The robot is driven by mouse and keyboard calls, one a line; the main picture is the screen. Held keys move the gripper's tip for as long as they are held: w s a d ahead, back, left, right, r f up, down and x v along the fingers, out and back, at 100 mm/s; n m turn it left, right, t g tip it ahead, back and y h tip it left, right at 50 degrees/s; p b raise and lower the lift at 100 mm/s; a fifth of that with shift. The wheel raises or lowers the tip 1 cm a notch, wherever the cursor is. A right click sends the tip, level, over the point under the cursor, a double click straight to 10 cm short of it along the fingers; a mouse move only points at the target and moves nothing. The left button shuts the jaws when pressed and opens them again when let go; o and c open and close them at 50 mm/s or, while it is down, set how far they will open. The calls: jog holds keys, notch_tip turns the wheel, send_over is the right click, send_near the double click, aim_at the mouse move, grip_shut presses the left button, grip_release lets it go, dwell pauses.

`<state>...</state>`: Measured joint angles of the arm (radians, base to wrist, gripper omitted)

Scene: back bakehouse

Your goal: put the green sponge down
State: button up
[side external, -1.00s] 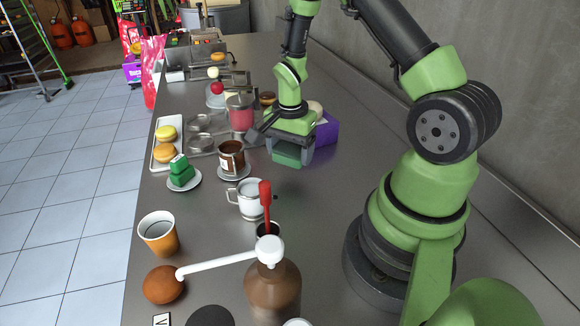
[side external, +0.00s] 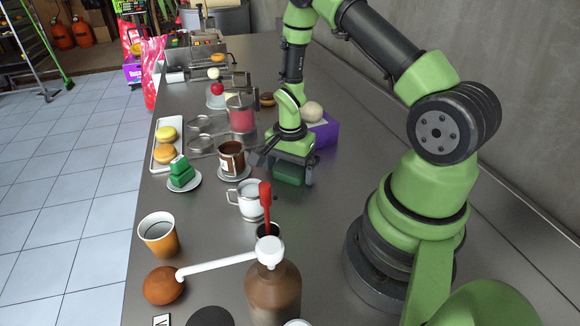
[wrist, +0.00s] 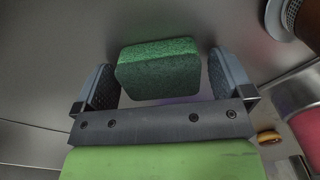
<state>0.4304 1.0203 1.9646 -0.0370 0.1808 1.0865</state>
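The green sponge (side external: 289,174) is a dark green block low over the steel counter, below my gripper (side external: 284,168). In the wrist view the sponge (wrist: 157,68) sits between the two fingers of my gripper (wrist: 162,80), slightly turned. A gap shows between it and the right finger; its left edge is close to the left finger. The fingers stand apart and look open around it. The sponge appears to be at counter level, but its underside is hidden.
A purple box (side external: 322,130) with a pale ball (side external: 312,111) stands just behind my gripper. A brown cup (side external: 231,157) on a saucer, a white mug (side external: 250,200) and a pink-filled jug (side external: 241,118) stand to the left. The counter (side external: 330,215) to the front right is clear.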

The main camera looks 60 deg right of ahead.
jog(key=shift+r, duration=0.1)
notch_tip(320, 180, up, 12)
notch_tip(320, 180, up, 12)
jog(key=n+t, duration=0.3)
jog(key=n, duration=0.3)
send_over(290, 166)
jog(key=s+a, duration=0.2)
jog(key=a, duration=0.5)
jog(key=s+a+r+n+t+y, duration=0.2)
jog(key=s+a+r+n+t, duration=0.2)
jog(key=s, duration=0.6)
jog(key=a+r+n, duration=0.2)
jog(key=a+n, duration=0.1)
jog(key=n, duration=0.1)
jog(key=shift+a+r, duration=0.35)
jog(key=shift+a, duration=0.05)
